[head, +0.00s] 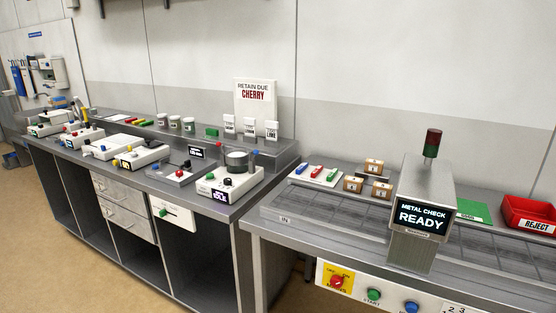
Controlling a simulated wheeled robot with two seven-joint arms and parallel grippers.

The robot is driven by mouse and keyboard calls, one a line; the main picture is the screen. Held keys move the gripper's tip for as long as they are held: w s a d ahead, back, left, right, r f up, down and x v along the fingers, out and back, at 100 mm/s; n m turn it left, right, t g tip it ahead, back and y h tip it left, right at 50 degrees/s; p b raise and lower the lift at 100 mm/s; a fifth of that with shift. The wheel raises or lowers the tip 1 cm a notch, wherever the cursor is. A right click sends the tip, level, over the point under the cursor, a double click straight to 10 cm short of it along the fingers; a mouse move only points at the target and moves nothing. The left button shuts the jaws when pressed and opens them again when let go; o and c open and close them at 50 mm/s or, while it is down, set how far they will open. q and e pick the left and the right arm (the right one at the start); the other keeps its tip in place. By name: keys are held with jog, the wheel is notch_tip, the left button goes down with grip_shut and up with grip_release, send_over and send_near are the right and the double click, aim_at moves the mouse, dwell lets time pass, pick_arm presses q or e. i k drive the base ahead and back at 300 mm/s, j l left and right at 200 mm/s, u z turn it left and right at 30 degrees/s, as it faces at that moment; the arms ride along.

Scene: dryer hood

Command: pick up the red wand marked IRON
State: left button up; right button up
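A short red wand (316,172) lies on a white board (322,183) on the conveyor bench at the right. It lies between a blue wand (302,168) and a green wand (331,175). Any marking on the wands is too small to read. Nothing covers the red wand. Neither of my grippers shows in the head view.
A metal check arch (424,178) reading READY, with a beacon on top, stands right of the board over the belt (318,212). Several brown boxes (353,184) stand between them. A red REJECT bin (529,212) is at far right. A long instrument bench (70,148) is at left.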

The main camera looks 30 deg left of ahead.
aim_at(319, 169)
jog(key=i+j+u, duration=0.5)
jog(key=i, duration=0.45)
jog(key=k+j+z, duration=0.2)
jog(key=z, duration=0.25)
jog(key=k+j+z, duration=0.2)
jog(key=z, duration=0.3)
